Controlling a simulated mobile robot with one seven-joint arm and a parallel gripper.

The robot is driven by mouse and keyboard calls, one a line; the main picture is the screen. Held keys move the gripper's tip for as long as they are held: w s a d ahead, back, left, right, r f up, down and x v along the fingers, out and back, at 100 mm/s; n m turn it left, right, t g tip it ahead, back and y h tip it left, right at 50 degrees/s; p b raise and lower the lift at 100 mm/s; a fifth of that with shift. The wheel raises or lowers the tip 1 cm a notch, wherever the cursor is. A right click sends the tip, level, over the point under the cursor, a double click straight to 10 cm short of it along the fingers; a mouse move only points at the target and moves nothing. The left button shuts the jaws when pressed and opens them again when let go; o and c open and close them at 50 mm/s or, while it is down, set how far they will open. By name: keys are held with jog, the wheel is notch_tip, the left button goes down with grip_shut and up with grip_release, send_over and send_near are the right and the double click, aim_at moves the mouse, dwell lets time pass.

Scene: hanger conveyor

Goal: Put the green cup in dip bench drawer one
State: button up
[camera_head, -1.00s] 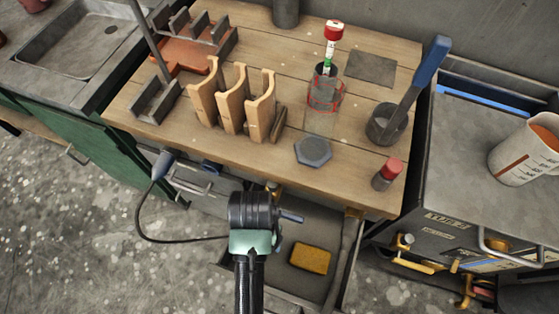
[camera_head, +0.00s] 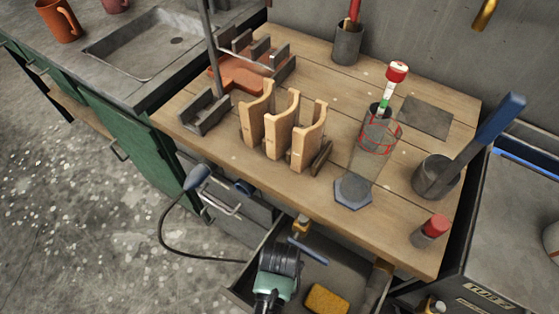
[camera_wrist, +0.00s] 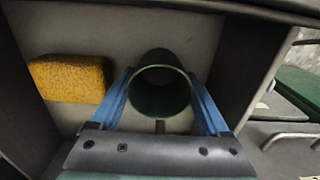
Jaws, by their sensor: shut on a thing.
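The green cup (camera_wrist: 160,88) is dark green, its round mouth facing the wrist camera. My gripper (camera_wrist: 162,100) is shut on it, one blue finger on each side. The open drawer (camera_wrist: 205,28) under the wooden bench lies around and beyond the cup, with walls on both sides in the wrist view. In the head view my gripper (camera_head: 308,251) is over this drawer (camera_head: 345,280), and the cup is hidden behind my wrist. I cannot tell whether the cup touches the drawer floor.
A yellow sponge (camera_wrist: 70,78) lies in the drawer left of the cup; it also shows in the head view (camera_head: 326,299). The bench top (camera_head: 240,185) above bears a wooden rack (camera_head: 283,125), a wire-ringed stand and a red-capped bottle (camera_head: 430,232). A sink (camera_head: 145,45) is at left.

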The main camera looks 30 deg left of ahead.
jog(key=shift+f, duration=0.1)
jog(key=o, duration=1.3)
jog(key=shift+o, duration=0.2)
notch_tip(320, 180, up, 12)
jog(key=p, duration=0.3)
